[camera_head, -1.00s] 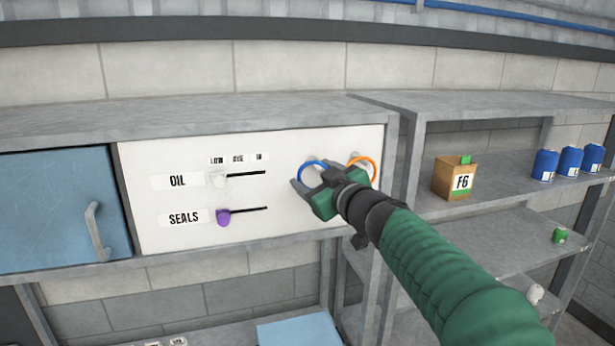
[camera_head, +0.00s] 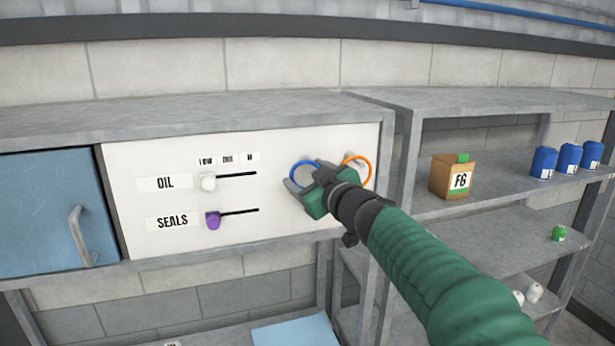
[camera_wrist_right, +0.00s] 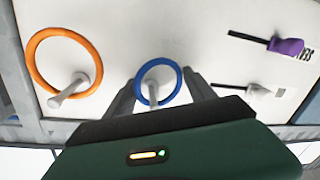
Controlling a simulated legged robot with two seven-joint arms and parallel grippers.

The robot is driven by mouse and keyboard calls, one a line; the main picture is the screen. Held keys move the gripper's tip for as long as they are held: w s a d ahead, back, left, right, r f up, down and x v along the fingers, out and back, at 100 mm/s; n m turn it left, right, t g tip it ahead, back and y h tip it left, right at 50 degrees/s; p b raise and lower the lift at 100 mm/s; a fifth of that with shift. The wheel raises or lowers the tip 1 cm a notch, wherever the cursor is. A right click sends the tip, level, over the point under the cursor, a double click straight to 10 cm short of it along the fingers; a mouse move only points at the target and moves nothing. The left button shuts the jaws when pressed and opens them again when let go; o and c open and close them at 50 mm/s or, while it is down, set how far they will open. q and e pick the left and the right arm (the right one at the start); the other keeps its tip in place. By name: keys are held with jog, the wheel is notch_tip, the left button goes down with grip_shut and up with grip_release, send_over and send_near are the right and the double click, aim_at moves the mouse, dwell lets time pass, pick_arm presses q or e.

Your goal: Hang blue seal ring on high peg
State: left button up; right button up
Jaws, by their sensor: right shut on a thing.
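The blue seal ring (camera_head: 294,168) is in front of the white panel (camera_head: 270,215), at my right gripper (camera_head: 304,178). In the right wrist view the blue ring (camera_wrist_right: 158,62) sits between the two fingers, and my right gripper (camera_wrist_right: 160,84) is shut on it. A pale peg (camera_wrist_right: 152,90) shows inside the ring's opening; I cannot tell whether the ring rests on it. An orange ring (camera_head: 370,170) is around another peg to the right; the orange ring also shows in the right wrist view (camera_wrist_right: 31,62). My left gripper is not in view.
The panel has a white OIL slider (camera_head: 208,183) and a purple SEALS slider (camera_head: 212,220). A blue cabinet door (camera_head: 50,210) is at left. Shelves at right hold an F6 box (camera_head: 453,178) and several blue cans (camera_head: 568,157). The orange ring is close beside my gripper.

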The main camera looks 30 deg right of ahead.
jog(key=shift+w+d+f, duration=0.1)
jog(key=shift+d+f, duration=0.05)
jog(key=shift+d, duration=0.3)
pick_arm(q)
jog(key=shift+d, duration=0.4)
pick_arm(e)
jog(key=shift+d, duration=0.1)
jog(key=o, duration=1.4)
jog(key=shift+o, duration=1.2)
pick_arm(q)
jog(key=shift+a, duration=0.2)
pick_arm(e)
jog(key=shift+o, duration=0.7)
jog(key=shift+a, duration=0.25)
